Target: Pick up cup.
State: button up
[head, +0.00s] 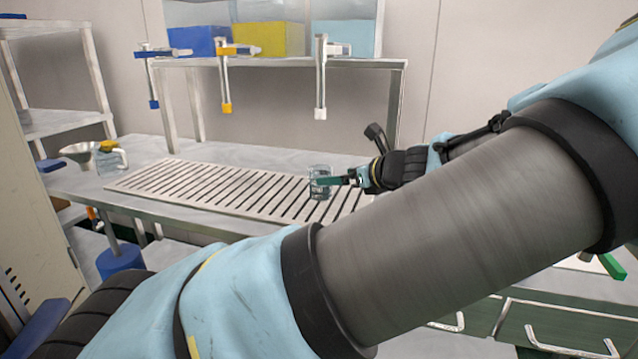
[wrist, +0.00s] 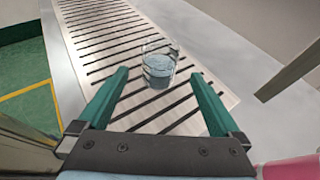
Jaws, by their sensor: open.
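The cup (wrist: 158,66) is a clear vessel with bluish liquid. It stands upright on the slotted drain board on the bench. In the wrist view it is just beyond the fingertips and roughly centred between them. In the head view the cup (head: 320,182) is at the right part of the board, at the tip of my gripper (head: 340,181). My gripper also shows in the wrist view (wrist: 162,80), with its two green fingers apart and nothing held. In the head view the fingers overlap the cup's right side, and I cannot tell there whether they touch it.
The slotted board (head: 200,190) lies along the metal bench. A funnel (head: 78,152) and a jug with a yellow top (head: 110,156) stand at the bench's left end. Blue and yellow bins (head: 265,39) sit on a raised shelf, with several clamps on its front edge.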

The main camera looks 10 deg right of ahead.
jog(key=p+x, duration=0.1)
jog(key=x, duration=0.8)
jog(key=c, duration=1.4)
jog(key=shift+r, duration=0.1)
